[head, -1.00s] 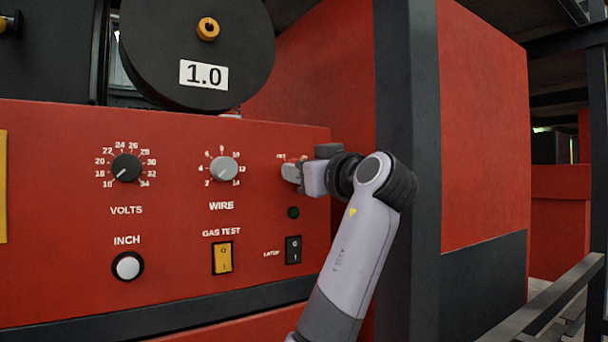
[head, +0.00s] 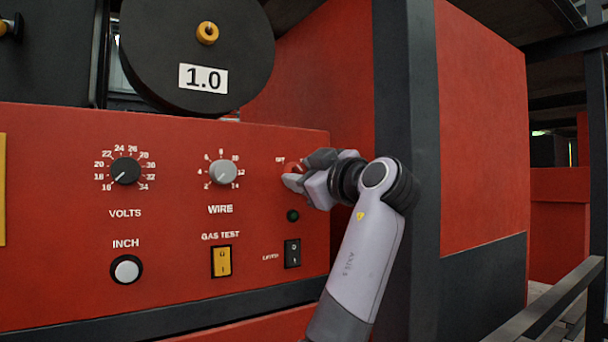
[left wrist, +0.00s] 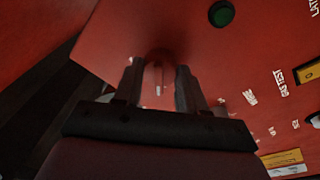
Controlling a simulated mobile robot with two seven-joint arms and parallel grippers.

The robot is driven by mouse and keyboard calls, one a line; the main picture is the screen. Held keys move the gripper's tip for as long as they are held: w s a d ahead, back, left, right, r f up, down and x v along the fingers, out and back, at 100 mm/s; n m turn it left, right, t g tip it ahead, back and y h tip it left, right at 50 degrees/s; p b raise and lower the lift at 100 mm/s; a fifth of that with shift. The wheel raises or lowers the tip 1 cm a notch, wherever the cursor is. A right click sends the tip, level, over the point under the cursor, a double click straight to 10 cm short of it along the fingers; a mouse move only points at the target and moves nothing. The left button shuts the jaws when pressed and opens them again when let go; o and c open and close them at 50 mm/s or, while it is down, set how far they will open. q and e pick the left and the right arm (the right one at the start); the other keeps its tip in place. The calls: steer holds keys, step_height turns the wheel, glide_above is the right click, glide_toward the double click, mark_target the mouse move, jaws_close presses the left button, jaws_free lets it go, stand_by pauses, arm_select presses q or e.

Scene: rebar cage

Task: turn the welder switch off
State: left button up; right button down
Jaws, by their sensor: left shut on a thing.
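The red rotary welder switch (head: 291,168) is on the right end of the red welder front panel (head: 70,215). A small white label beside it is too small to read surely. My left gripper (head: 293,178) reaches it from the right, shut on the switch, its fingers tilted and covering part of it. In the left wrist view the two fingers (left wrist: 157,90) stand on either side of the red switch (left wrist: 158,68), which has a pale mark. My right gripper is not in view.
A dark green round lamp (head: 293,215) and a black rocker switch (head: 292,253) sit just below the gripper. The VOLTS knob (head: 125,171), WIRE knob (head: 223,172), INCH button (head: 126,270) and yellow GAS TEST switch (head: 221,262) are to the left. A dark post (head: 405,250) stands behind my arm.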

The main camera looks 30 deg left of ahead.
arm_select(q)
steer(key=o, duration=1.1)
steer(key=shift+c, duration=0.2)
steer(key=shift+d, duration=0.15)
steer(key=b+v, duration=0.1)
steer(key=v, duration=0.6)
steer(key=shift+b, duration=0.3)
